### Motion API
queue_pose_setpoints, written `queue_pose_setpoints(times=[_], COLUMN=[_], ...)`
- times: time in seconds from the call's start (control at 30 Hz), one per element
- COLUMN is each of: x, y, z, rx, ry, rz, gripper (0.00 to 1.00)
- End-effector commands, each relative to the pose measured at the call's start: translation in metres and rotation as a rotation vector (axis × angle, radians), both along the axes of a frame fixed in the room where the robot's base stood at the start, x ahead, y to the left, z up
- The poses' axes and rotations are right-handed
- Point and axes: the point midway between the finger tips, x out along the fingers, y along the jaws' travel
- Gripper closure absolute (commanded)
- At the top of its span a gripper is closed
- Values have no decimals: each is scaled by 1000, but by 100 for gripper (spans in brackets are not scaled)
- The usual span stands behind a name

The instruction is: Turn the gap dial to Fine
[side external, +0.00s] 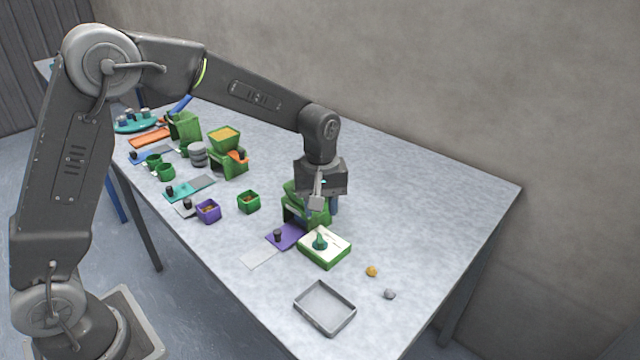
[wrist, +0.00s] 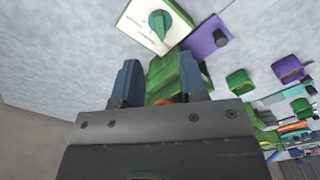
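The gap dial is a teal knob (side external: 320,241) on a white-topped green box (side external: 338,257), near the right front of the table. In the wrist view the knob (wrist: 158,24) shows at the top, on a white face (wrist: 135,15) with small markings that I cannot read. My gripper (side external: 321,208) points down behind the dial box, over a green machine (side external: 292,212). In the wrist view, the blue fingers of my gripper (wrist: 159,60) are apart, with the green machine (wrist: 162,72) showing between them. The gripper is clear of the knob.
A purple plate with a black knob (side external: 278,236) lies left of the dial box. A grey tray (side external: 325,325), an orange lump (side external: 372,271) and a grey lump (side external: 390,294) lie in front. Cups, plates and another green machine (side external: 229,160) crowd the left; the table's right side is free.

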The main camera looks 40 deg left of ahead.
Motion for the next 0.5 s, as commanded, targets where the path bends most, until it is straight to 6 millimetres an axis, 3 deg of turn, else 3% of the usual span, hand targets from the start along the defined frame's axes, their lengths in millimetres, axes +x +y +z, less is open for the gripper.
queue_pose_setpoints(times=[0.2,0.5], x=[0,0], y=[0,0], z=[41,58], rx=[0,0], ry=[-3,1], rz=[1,1], gripper=[62,62])
